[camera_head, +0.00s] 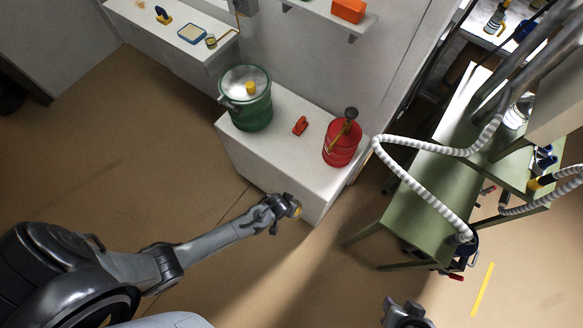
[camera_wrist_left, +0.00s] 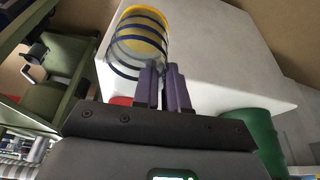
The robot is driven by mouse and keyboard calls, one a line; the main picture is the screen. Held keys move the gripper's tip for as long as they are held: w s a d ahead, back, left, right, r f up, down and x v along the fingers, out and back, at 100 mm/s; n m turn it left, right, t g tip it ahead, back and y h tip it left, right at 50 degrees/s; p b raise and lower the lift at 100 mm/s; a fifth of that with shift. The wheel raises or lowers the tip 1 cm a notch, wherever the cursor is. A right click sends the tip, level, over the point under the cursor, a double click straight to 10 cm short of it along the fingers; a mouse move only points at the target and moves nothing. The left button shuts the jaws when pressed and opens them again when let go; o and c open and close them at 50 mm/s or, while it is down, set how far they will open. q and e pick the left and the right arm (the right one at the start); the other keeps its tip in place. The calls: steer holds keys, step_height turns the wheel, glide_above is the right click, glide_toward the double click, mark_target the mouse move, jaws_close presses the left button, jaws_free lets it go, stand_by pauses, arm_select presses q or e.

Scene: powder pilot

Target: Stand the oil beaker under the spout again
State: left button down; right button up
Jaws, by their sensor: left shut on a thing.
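My left gripper (camera_head: 285,203) is shut on the oil beaker (camera_head: 296,211), in front of the white cabinet's front face. In the left wrist view the beaker (camera_wrist_left: 122,58) is clear with dark blue bands and yellow inside. The purple fingers (camera_wrist_left: 166,88) close at its side wall. A red can (camera_head: 340,152) with a brass-coloured piece and dark knob on top stands at the cabinet's right end. I cannot tell for sure which part is the spout. My right gripper (camera_head: 404,314) is at the bottom edge, partly cut off, its opening unclear.
The white cabinet (camera_head: 283,172) also carries a green drum (camera_head: 251,110) and a small red object (camera_head: 300,126). Its top between them is clear. To the right stands a green table (camera_head: 425,205) with a striped hose (camera_head: 420,187). The floor at left is open.

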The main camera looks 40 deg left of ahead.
arm_select(q)
steer(key=shift+a, duration=0.1)
stand_by(0.3)
steer(key=shift+p, duration=0.4)
steer(key=shift+w+f+b, duration=0.15)
steer(key=shift+w+b, duration=0.1)
steer(key=shift+b, duration=0.05)
steer(key=w+b, duration=0.3)
steer(key=w, duration=0.3)
steer(key=w+f+b, duration=0.1)
steer(key=w+b, duration=0.3)
steer(key=w, duration=0.2)
steer(key=w+b, duration=0.4)
steer(key=w, duration=0.2)
steer(key=shift+w+d+f, duration=0.25)
steer(key=shift+d, duration=0.05)
steer(key=shift+w+f+b, duration=0.1)
steer(key=shift+w+b, duration=0.9)
steer(key=shift+b, duration=0.05)
steer(key=shift+w+b, duration=0.4)
steer(key=shift+w, duration=0.05)
